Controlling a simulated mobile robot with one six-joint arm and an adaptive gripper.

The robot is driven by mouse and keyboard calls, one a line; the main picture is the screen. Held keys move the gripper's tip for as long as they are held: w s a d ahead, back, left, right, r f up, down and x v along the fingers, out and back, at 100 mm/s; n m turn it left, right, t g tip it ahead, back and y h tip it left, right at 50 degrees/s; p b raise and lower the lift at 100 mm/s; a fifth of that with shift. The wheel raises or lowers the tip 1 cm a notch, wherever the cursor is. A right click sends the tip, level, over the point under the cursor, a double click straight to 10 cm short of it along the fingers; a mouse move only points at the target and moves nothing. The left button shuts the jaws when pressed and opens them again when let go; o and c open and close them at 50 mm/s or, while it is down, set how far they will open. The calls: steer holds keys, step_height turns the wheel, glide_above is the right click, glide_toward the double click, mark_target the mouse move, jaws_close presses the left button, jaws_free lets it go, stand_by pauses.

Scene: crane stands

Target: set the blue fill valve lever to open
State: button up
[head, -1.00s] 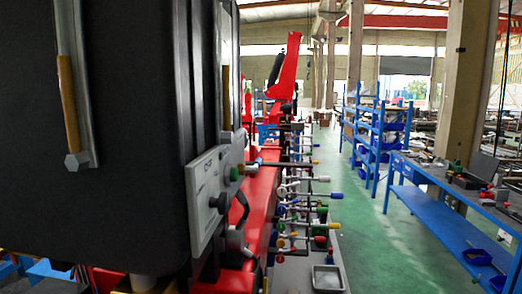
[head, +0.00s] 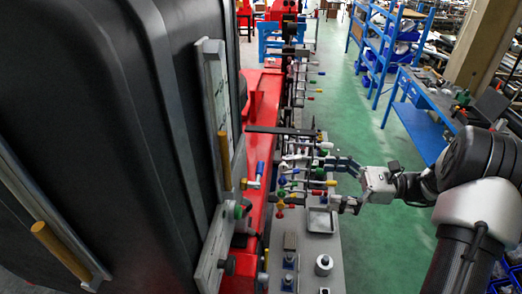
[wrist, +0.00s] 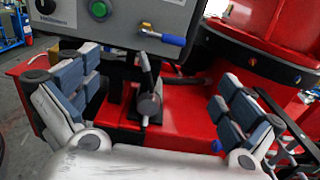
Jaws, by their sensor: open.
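A short blue lever (wrist: 173,40) sits on a brass-coloured valve at the lower edge of a grey control panel in the wrist view, its blue end pointing right. A blue handle (head: 260,169) also shows beside the red beam in the head view, probably the same lever. My gripper (head: 338,183) is open and empty, reaching left over the bank of small levers. In the wrist view its fingers (wrist: 150,85) are spread wide, with the blue lever beyond them and apart from them. No lever is between the pads.
The grey panel (wrist: 120,18) has a green button. Below it stands a dark lever on a grey base (wrist: 150,103). Several coloured-knob levers crowd the bank near my gripper. A large dark cabinet (head: 100,120) fills the left.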

mark_target(261, 173)
steer(key=w+a+p, duration=0.1)
steer(key=a, duration=0.4)
steer(key=w+a+p, duration=0.1)
steer(key=a, duration=0.5)
steer(key=w+a, duration=0.1)
steer(key=a, duration=0.5)
steer(key=shift+w+p, duration=0.25)
steer(key=shift+p, duration=0.15)
steer(key=shift+d, duration=0.1)
steer(key=c, duration=1.5)
